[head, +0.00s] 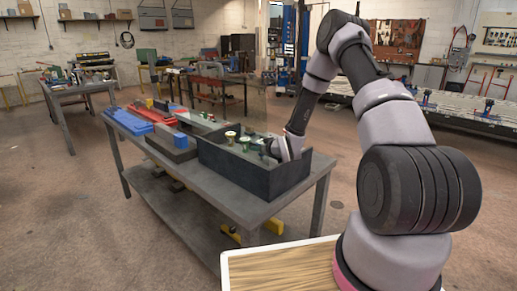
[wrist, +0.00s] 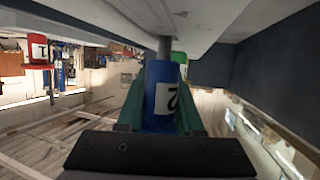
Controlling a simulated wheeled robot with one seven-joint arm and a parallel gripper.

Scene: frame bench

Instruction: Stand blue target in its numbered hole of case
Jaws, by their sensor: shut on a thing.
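The dark case (head: 232,172) is an open-topped box on the near end of the grey bench. My gripper (head: 272,148) reaches down into it from the right. In the wrist view my gripper's green fingers (wrist: 160,120) are shut on the blue target (wrist: 162,85), a blue cylinder with a white label that seems to read 2. A grey rod (wrist: 165,47) extends from its end toward the pale panel (wrist: 90,10) at the top of the picture. I cannot tell whether the rod's tip is in a hole. In the head view the target is hidden or too small to make out.
Small cream-topped pieces (head: 230,136) stand in the case, left of my gripper. A red piece labelled 1 (wrist: 38,49) and a green piece (wrist: 179,57) show in the wrist view. Blue (head: 128,122) and red (head: 150,112) trays lie farther along the bench.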

